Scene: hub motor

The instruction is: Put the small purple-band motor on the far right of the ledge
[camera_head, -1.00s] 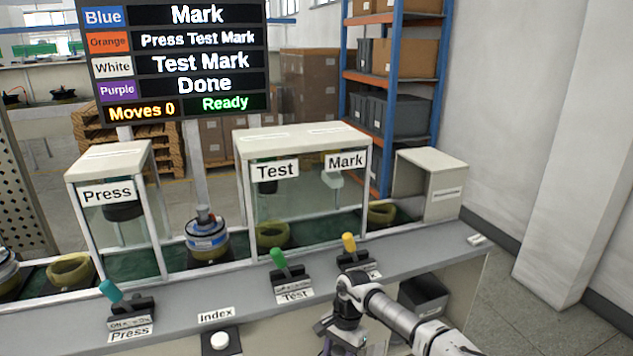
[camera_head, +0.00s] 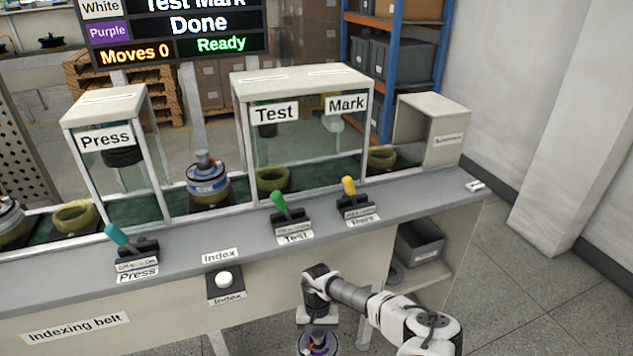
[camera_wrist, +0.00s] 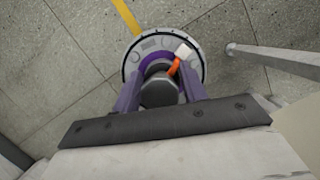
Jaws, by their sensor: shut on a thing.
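The small purple-band motor (camera_head: 318,347) is at the bottom edge of the head view, in front of the bench, partly cut off. My gripper (camera_wrist: 160,88) is shut on its dark top post, with one purple-grey finger on each side in the wrist view. There the motor (camera_wrist: 192,72) shows a grey round rim, a purple ring and an orange and white connector, held above the floor. The grey ledge (camera_head: 425,198) runs along the bench front, above and beyond my gripper. Its far right end is bare except for a small white tag (camera_head: 474,186).
Test (camera_head: 290,214) and yellow (camera_head: 355,200) levers, the Press lever (camera_head: 130,243) and the Index button (camera_head: 224,279) stand on or below the ledge. An open white box (camera_head: 445,140) stands behind its right end. A dark bin (camera_head: 418,245) sits on a shelf below.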

